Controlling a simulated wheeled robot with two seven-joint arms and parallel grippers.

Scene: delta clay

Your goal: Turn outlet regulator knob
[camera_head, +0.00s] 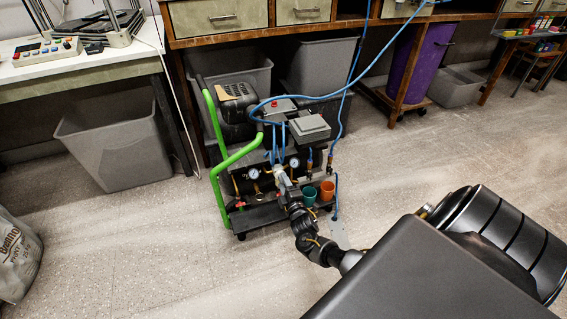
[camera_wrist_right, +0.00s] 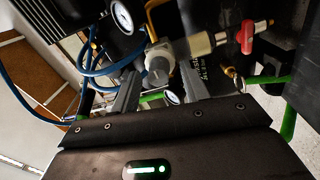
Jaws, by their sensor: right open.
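The air compressor (camera_head: 252,150) stands on the floor with a green tube handle, two round gauges and blue hoses. My right gripper (camera_head: 279,175) reaches its front panel, between the two gauges. In the right wrist view my gripper (camera_wrist_right: 160,78) is open, with one finger on each side of a round pale grey knob (camera_wrist_right: 158,66), which looks like the regulator knob. I cannot tell whether the fingers touch it. A gauge (camera_wrist_right: 121,16) is above left of the knob and a smaller gauge (camera_wrist_right: 172,98) below it. My left gripper is not in view.
A red valve handle (camera_wrist_right: 247,38) sits right of the knob in the wrist view, and blue hoses (camera_wrist_right: 88,70) loop at left. A green cup and an orange cup (camera_head: 327,190) stand on the compressor's front tray.

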